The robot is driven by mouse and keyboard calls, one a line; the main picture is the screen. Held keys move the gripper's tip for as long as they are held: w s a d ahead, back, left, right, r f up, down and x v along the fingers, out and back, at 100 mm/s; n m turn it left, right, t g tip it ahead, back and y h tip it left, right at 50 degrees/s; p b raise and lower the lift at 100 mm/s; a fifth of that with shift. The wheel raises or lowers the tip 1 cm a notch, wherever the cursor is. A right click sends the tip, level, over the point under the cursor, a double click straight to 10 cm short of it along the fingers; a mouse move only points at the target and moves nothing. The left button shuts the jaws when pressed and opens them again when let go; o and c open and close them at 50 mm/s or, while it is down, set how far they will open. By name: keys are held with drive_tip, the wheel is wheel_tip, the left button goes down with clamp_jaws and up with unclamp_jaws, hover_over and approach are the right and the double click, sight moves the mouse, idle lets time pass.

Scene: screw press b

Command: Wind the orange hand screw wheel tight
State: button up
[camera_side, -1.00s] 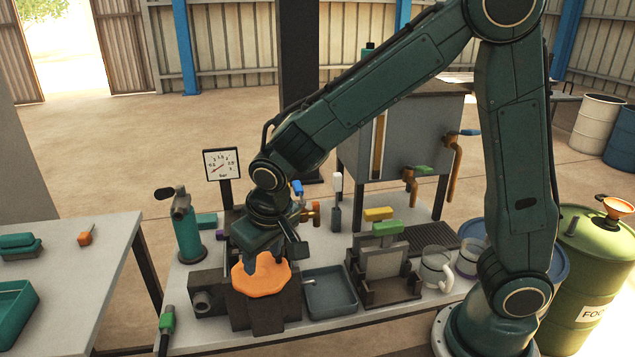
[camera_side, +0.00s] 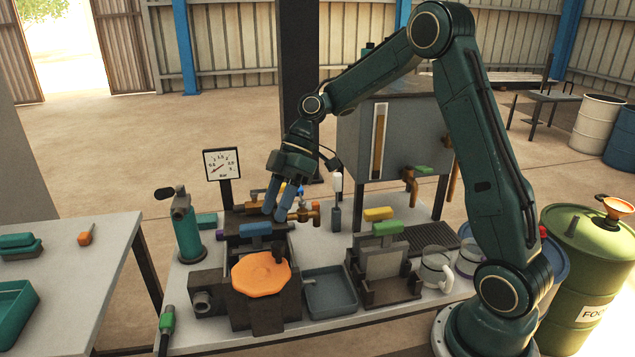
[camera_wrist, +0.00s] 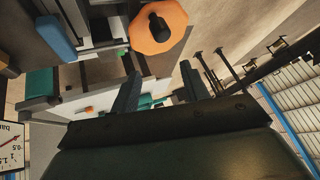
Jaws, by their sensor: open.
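The orange hand screw wheel (camera_side: 261,274) lies flat on top of the dark screw press (camera_side: 266,312) at the front left of the bench. In the wrist view the wheel (camera_wrist: 158,26) shows at the top, with a dark knob at its middle. My gripper (camera_side: 274,211) is above and behind the wheel, clear of it. Its two fingers point down and stand apart with nothing between them. The fingers also show in the wrist view (camera_wrist: 160,92), spread and empty.
A blue-handled part (camera_side: 255,229) stands just behind the wheel. A grey tray (camera_side: 330,293) and a green-handled holder (camera_side: 387,265) are to the right. Brass fittings (camera_side: 305,212) stand close to my gripper.

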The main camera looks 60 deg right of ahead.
sight(278, 243)
drive_tip(key=s+d+r+n+y, duration=0.1)
drive_tip(key=s+d+r+n, duration=0.1)
drive_tip(key=d+n, duration=0.3)
drive_tip(key=shift+s+d+r+y, duration=0.25)
drive_tip(key=shift+d+y, duration=0.15)
drive_tip(key=shift+d, duration=0.5)
drive_tip(key=shift+a+f, duration=0.1)
drive_tip(key=shift+a, duration=0.05)
drive_tip(key=x, duration=1.3)
drive_tip(key=shift+a+f, duration=0.15)
drive_tip(key=shift+f, duration=0.05)
drive_tip(key=c, duration=1)
